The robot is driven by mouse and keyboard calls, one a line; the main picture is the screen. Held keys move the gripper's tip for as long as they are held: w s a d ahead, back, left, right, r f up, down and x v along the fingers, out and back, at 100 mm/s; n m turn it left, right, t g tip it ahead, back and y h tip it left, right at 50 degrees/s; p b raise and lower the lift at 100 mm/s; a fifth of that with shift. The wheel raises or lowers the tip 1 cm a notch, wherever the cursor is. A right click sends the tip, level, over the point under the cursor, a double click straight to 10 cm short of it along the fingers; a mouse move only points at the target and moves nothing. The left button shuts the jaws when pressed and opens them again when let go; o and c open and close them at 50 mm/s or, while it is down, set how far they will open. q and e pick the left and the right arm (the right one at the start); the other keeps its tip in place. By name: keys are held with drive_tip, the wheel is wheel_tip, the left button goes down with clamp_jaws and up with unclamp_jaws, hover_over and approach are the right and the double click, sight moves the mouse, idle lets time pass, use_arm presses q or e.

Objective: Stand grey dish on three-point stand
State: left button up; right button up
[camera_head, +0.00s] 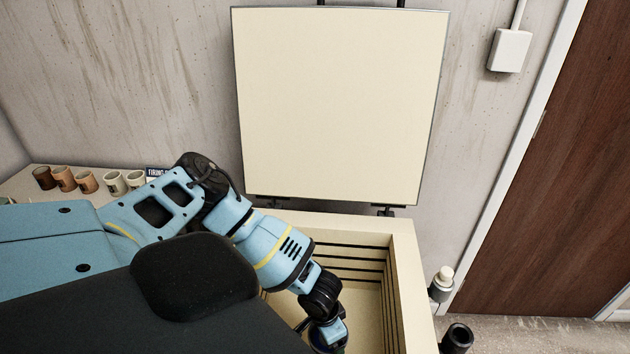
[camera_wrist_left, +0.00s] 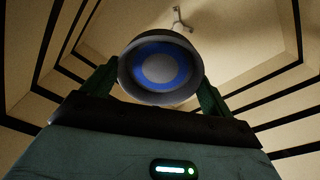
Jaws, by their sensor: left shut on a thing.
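My left gripper (camera_wrist_left: 156,84) is shut on the grey dish (camera_wrist_left: 160,66), a round grey piece with a blue ring inside, held between the two dark green fingers in the left wrist view. Beyond the dish, near the top of that view, the small pale three-point stand (camera_wrist_left: 180,18) is on the kiln floor. The dish is apart from the stand in the picture; the height between them is hard to tell. In the head view my left arm reaches down into the open kiln (camera_head: 404,285), and the gripper end, dish and stand are hidden or cut off. My right gripper is not in view.
The kiln's grooved walls (camera_wrist_left: 285,85) surround the gripper. Its square lid (camera_head: 340,105) stands raised behind. Several small cups (camera_head: 88,181) sit on a shelf at the left. A pale-capped bottle (camera_head: 441,284) and a dark cylinder (camera_head: 457,338) are right of the kiln.

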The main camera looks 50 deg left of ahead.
sight(316, 330)
use_arm(q)
drive_tip(key=shift+m, duration=0.3)
drive_tip(key=a, duration=0.1)
drive_tip(key=a+f, duration=0.2)
drive_tip(key=shift+s+a+f, duration=0.1)
drive_tip(key=shift+s+a, duration=0.15)
wheel_tip(316, 330, down, 6)
drive_tip(key=shift+s+b, duration=0.1)
drive_tip(key=shift+b, duration=0.55)
drive_tip(key=shift+f, duration=0.5)
drive_tip(key=shift+f+b, duration=0.45)
drive_tip(key=shift+f, duration=1.05)
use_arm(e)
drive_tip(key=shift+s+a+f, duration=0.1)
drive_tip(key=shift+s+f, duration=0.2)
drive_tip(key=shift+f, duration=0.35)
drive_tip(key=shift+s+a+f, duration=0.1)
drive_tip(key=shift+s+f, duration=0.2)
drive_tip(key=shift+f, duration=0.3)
use_arm(q)
drive_tip(key=shift+f, duration=0.1)
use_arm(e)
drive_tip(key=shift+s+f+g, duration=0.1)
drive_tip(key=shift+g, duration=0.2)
